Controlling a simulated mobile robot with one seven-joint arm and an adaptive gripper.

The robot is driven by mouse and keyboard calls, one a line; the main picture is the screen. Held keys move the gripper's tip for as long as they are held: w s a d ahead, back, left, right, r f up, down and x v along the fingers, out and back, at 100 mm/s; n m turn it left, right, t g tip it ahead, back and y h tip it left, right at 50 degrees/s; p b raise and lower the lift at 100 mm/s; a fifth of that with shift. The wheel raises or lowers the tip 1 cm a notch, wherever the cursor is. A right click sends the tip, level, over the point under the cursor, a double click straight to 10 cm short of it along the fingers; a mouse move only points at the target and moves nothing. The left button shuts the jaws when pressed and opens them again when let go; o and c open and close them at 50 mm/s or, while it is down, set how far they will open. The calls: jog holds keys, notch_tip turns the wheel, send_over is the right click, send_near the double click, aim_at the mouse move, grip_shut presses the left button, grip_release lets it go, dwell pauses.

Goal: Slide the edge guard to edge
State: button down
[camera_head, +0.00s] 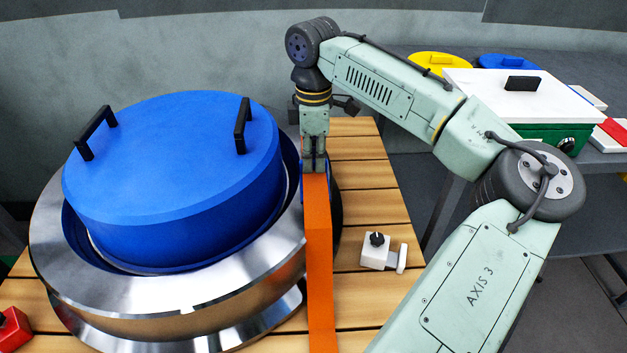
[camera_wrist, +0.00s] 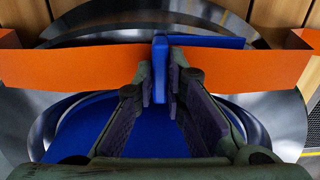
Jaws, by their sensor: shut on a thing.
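A long orange board (camera_head: 319,265) stands on edge beside the metal wheel (camera_head: 170,305). It crosses the whole wrist view (camera_wrist: 70,75). A blue piece with an upright tab (camera_wrist: 160,68), which looks like the edge guard, sits across the board's top edge. Part of it shows beyond the board. My gripper (camera_head: 314,167) points down at the board's top, near its far end in the head view. In the wrist view my gripper (camera_wrist: 161,85) is shut on the blue tab, one finger on each side. In the head view the fingers mostly hide the tab.
A large blue cover (camera_head: 175,150) with two black handles sits in the wheel, close left of the board. A small white block with a black knob (camera_head: 378,250) lies on the wooden slats to the right. A red block (camera_head: 12,330) is at the lower left.

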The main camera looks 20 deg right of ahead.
aim_at(316, 198)
jog(key=shift+s+a, duration=0.2)
jog(key=shift+s, duration=0.75)
jog(key=shift+s+a, duration=0.2)
jog(key=shift+s, duration=0.85)
jog(key=shift+s+a+p, duration=0.2)
jog(key=shift+s+p, duration=0.05)
jog(key=shift+s, duration=0.7)
jog(key=shift+s+a+p, duration=0.2)
jog(key=shift+s+p, duration=0.05)
jog(key=shift+s, duration=0.7)
jog(key=c, duration=1.4)
grip_release()
jog(key=shift+c, duration=0.2)
jog(key=shift+r, duration=0.1)
jog(key=shift+r+p, duration=2.2)
jog(key=shift+r, duration=0.7)
